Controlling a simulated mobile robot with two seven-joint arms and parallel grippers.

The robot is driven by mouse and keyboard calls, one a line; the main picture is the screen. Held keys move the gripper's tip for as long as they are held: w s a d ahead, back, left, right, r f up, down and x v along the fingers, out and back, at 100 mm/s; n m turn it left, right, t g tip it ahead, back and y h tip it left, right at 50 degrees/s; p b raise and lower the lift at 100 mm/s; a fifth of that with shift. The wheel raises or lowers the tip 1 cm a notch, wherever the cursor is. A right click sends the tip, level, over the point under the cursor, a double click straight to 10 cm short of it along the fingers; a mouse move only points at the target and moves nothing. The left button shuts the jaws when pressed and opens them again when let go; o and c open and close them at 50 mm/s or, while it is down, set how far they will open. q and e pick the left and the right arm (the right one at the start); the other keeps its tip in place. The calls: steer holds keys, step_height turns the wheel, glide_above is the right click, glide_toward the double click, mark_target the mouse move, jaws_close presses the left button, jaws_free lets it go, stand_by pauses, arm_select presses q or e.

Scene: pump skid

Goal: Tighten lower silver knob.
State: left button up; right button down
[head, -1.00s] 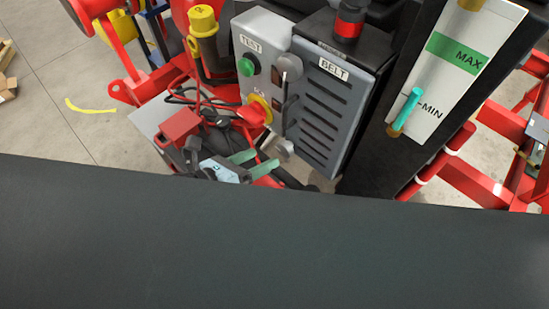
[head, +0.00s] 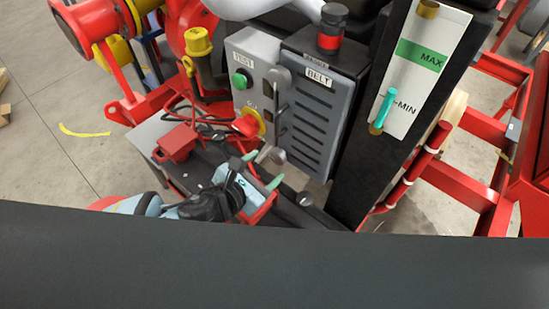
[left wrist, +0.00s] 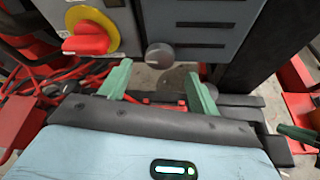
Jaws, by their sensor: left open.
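The lower silver knob (head: 268,155) sits low on the grey control box, below the red and yellow switch. It also shows in the left wrist view (left wrist: 160,55), ahead of the fingertips and roughly between them. An upper silver knob (head: 280,77) sits higher on the same box. My left gripper (head: 262,171) is open, with its two green fingers apart, just below and in front of the lower knob. In the left wrist view its fingers (left wrist: 158,88) have nothing between them, and I see no contact with the knob.
A vented grey BELT panel (head: 311,115) stands right of the knobs, beside a black post with a level gauge (head: 412,75). Red cables (head: 183,112) and a red block (head: 177,142) lie left of the gripper. A dark surface (head: 270,265) hides the bottom of the head view.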

mark_target(276, 159)
arm_select(q)
steer(key=shift+x, duration=2.75)
steer(key=c, duration=1)
steer(key=shift+o, duration=0.2)
